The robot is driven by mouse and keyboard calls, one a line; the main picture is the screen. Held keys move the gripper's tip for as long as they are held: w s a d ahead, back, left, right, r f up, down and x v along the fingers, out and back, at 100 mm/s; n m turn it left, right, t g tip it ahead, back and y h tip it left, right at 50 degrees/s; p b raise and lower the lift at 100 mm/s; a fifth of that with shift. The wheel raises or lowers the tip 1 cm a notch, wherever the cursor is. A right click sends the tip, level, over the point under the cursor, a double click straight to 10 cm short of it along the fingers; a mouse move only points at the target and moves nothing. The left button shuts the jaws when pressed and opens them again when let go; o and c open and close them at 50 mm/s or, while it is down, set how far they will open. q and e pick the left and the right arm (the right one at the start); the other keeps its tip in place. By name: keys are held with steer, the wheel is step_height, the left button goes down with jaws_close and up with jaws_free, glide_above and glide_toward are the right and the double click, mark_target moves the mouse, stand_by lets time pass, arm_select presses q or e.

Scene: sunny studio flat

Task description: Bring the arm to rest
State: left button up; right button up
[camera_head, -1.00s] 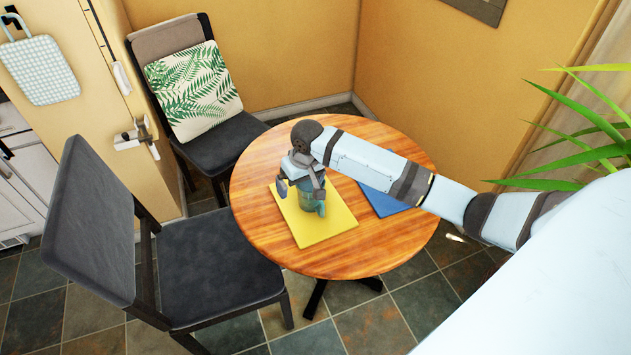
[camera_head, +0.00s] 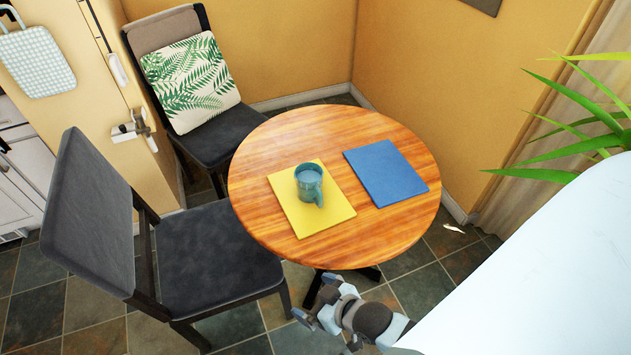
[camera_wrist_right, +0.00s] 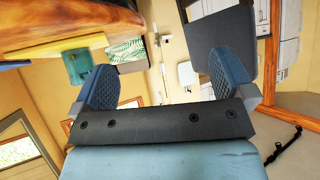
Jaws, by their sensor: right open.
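My right gripper (camera_head: 322,304) is below and in front of the round table's near edge in the head view, clear of the tabletop. In the right wrist view its two fingers (camera_wrist_right: 158,88) stand wide apart with nothing between them. A teal mug (camera_head: 309,183) stands upright on a yellow mat (camera_head: 338,212) on the table; it also shows in the right wrist view (camera_wrist_right: 77,66). A blue mat (camera_head: 386,173) lies flat and bare to the right of the yellow one. My left gripper is in neither view.
The round wooden table (camera_head: 270,155) stands near the room's corner. A dark chair (camera_head: 215,265) is at the left and another with a leaf-print cushion (camera_head: 190,82) is behind. A green plant (camera_head: 590,130) is at the right. Some tiled floor (camera_head: 420,290) is free in front.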

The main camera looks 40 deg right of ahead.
step_height(320, 180, up, 11)
steer(key=p, duration=1.2)
steer(key=shift+s+d+f, duration=0.15)
steer(key=shift+s+d, duration=0.1)
steer(key=shift+d, duration=0.1)
steer(key=shift+w+r, duration=0.1)
steer(key=shift+r, duration=0.2)
